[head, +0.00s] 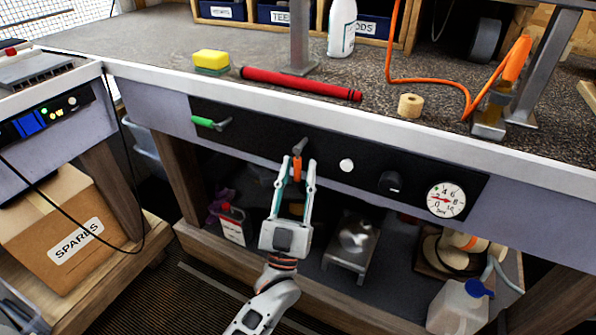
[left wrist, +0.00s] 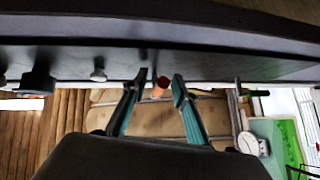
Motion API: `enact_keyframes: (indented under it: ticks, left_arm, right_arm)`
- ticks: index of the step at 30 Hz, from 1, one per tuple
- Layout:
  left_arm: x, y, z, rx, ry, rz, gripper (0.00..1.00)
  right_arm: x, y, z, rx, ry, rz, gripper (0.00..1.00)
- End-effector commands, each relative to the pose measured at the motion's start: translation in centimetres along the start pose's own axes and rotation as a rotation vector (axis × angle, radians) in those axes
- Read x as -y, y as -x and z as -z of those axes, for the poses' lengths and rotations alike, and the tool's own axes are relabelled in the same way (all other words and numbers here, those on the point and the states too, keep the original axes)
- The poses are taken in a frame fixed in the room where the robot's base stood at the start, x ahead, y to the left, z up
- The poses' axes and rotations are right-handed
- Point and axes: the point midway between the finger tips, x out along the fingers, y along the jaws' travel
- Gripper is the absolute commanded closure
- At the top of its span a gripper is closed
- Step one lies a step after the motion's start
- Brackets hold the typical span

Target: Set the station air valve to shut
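A dark control panel (head: 335,165) runs along the bench front. A lever valve with an orange handle (head: 297,168) is on it, the handle hanging down from a grey pivot (head: 300,146). A second lever valve with a green handle (head: 203,121) lies roughly level farther left. My left gripper (head: 297,162) is open, with its fingers on either side of the orange handle. In the left wrist view the orange handle's end (left wrist: 160,87) shows between the open fingertips (left wrist: 160,78); I cannot tell whether either touches it. No label naming the valves is readable. My right gripper is not in view.
Right along the panel are a white knob (head: 347,165), a black knob (head: 391,182) and a pressure gauge (head: 445,200). The bench edge overhangs the panel. A red tube (head: 300,84) and a sponge (head: 211,60) lie on the bench top. A shelf with several items is below.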

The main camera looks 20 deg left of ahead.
Motion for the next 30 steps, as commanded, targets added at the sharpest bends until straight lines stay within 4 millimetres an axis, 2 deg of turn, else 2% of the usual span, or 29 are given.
enact_keyframes:
  ticks: [7,12,24,30]
  left_arm:
    - [0.0,0.7,-0.1,0.002,-0.001,-0.001,0.72]
    - [0.0,3.4,-0.1,0.005,0.001,-0.001,0.72]
    - [-0.1,9.3,6.1,0.003,0.000,-0.001,0.72]
    - [-0.2,11.0,7.9,0.001,0.000,0.000,0.72]
  right_arm:
    - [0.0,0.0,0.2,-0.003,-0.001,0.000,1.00]
    - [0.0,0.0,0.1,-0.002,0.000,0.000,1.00]
    - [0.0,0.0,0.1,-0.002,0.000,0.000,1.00]
    - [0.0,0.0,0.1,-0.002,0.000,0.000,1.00]
